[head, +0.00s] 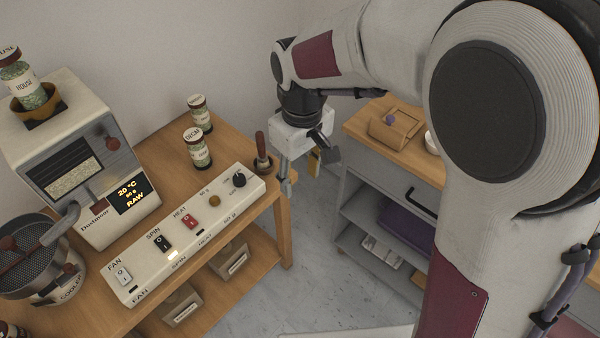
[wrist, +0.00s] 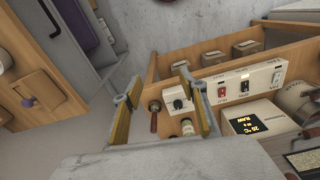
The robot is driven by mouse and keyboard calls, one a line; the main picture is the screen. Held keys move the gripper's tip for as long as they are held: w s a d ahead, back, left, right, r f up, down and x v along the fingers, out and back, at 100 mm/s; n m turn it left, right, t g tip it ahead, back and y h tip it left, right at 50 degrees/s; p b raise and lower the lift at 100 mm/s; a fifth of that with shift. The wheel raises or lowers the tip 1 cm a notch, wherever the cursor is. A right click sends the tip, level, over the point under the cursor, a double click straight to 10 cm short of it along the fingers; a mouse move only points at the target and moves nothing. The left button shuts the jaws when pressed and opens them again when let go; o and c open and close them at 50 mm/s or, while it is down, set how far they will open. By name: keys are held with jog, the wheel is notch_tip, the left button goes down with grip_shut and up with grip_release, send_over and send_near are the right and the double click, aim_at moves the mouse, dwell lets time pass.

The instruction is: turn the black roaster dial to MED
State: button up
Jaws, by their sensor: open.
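The black roaster dial (head: 239,180) is at the right end of the cream control panel (head: 190,231). A pale mark shows on it, but its setting is too small to read. The dial also shows in the wrist view (wrist: 178,104), between my fingers and nearer the right one. My gripper (head: 301,174) is open and empty, to the right of the panel and the table's edge in the head view. In the wrist view my gripper (wrist: 159,82) has its two fingers wide apart, and nothing is held. It looks clear of the dial.
A dark-handled tool (head: 262,153) stands upright by the dial. Two labelled jars (head: 197,148) stand behind the panel. The roaster (head: 80,165) displays 20 °C and RAW. FAN, SPIN and HEAT switches line the panel.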

jog(key=shift+w, duration=0.1)
jog(key=w+f+n+t+y, duration=0.1)
jog(key=w+f+t, duration=0.2)
jog(key=w, duration=0.6)
jog(key=w+f+t+y, duration=0.2)
jog(key=w+f+t, duration=0.15)
jog(key=w, duration=0.65)
jog(key=w+f+n+t+y, duration=0.15)
jog(key=w+t, duration=0.25)
jog(key=w, duration=0.5)
jog(key=n+g+y, duration=0.2)
jog(key=g+y, duration=0.2)
jog(key=y, duration=0.8)
send_near(244, 179)
jog(key=x, duration=0.3)
jog(key=shift+w+a+f, duration=0.1)
jog(key=shift+w+a, duration=0.05)
jog(key=shift+a, duration=0.25)
jog(key=shift+w+a, duration=0.1)
jog(key=shift+a, duration=0.05)
